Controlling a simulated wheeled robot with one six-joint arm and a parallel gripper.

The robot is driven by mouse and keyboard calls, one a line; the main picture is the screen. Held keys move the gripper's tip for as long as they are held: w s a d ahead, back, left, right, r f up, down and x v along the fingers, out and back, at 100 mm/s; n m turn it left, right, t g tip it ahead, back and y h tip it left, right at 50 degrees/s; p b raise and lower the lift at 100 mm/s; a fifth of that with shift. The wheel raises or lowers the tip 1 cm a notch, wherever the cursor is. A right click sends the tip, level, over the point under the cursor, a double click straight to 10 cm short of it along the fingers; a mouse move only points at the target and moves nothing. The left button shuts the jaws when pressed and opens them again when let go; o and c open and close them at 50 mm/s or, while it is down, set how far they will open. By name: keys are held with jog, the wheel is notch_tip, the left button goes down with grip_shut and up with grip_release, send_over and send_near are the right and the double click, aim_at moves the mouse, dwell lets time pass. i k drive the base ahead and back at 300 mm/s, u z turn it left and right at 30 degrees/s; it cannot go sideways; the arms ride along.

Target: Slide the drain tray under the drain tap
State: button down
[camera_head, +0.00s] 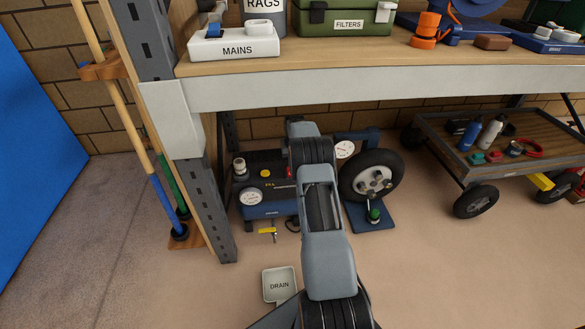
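The drain tray (280,285) is a small, pale, shallow square tray marked DRAIN. It lies flat on the floor near the bottom of the view, left of my arm. The yellow drain tap (268,233) hangs low at the front of the dark blue compressor (262,209). The tray lies on the near side of the tap, apart from it, with bare floor between. My arm reaches away toward the compressor and hides part of its right side. My gripper's fingers do not show.
The shelf post (205,190) stands left of the compressor, with poles in a wooden rack beyond. A workbench (300,93) overhangs the compressor. A wheel on a blue stand (370,180) is close on its right. A cart (480,165) stands farther right. The right foreground floor is clear.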

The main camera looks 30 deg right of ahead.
aim_at(279, 284)
jog(key=k, duration=1)
